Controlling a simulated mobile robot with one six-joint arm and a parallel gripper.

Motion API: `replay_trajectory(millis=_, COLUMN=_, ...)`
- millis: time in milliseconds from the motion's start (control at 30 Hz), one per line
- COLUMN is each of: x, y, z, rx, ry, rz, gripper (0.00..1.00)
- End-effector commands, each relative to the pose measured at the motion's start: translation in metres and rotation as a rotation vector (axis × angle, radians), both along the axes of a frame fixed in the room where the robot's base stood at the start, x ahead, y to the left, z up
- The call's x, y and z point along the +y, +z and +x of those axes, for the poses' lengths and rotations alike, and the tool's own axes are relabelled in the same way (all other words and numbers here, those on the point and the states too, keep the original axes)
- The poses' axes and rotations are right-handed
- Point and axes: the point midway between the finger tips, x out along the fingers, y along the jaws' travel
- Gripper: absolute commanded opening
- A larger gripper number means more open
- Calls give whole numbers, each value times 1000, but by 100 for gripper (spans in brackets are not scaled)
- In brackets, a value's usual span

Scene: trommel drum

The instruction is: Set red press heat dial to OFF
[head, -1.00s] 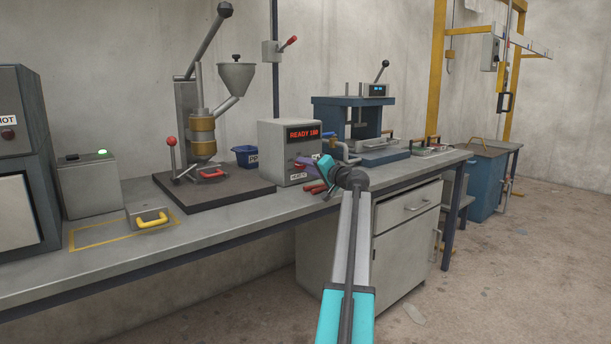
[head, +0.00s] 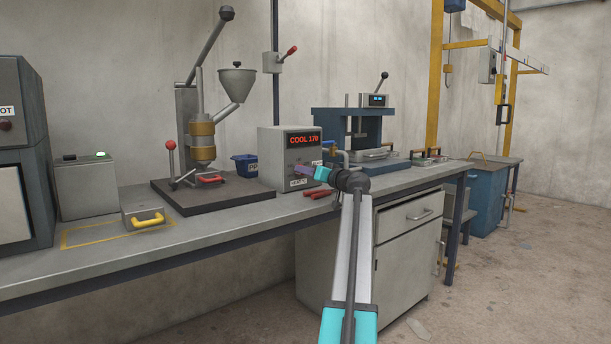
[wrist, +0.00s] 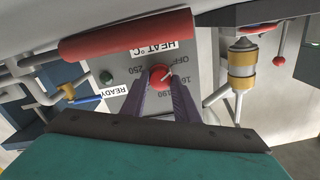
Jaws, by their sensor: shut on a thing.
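The red heat dial (wrist: 160,76) is on the grey face of the control box (head: 283,150), under upside-down HEAT °C lettering in the wrist view. OFF, 250 and a partly hidden number stand around it. A pale mark shows on its upper right side, toward OFF; its exact setting is hard to read. My gripper (wrist: 159,88) has its two purple fingers shut on the dial, one on each side. In the head view, my gripper (head: 304,171) reaches the box's lower front and hides the dial. The box display (head: 303,140) reads COOL 170.
A red-handled tool (head: 320,193) lies on the bench just before the box. The blue press (head: 350,125) stands to the right. A dark-based hopper machine (head: 205,140) and a blue bin (head: 245,163) stand left.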

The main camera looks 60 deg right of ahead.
Motion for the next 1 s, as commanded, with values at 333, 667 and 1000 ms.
replay_trajectory(millis=333, x=1, y=0, z=2, rx=2, ry=4, rz=-4, gripper=5)
replay_trajectory(millis=667, x=1, y=0, z=1, rx=2, ry=1, rz=-3, gripper=46)
replay_trajectory(millis=1000, x=4, y=1, z=-9, rx=1, ry=0, rz=-2, gripper=46)
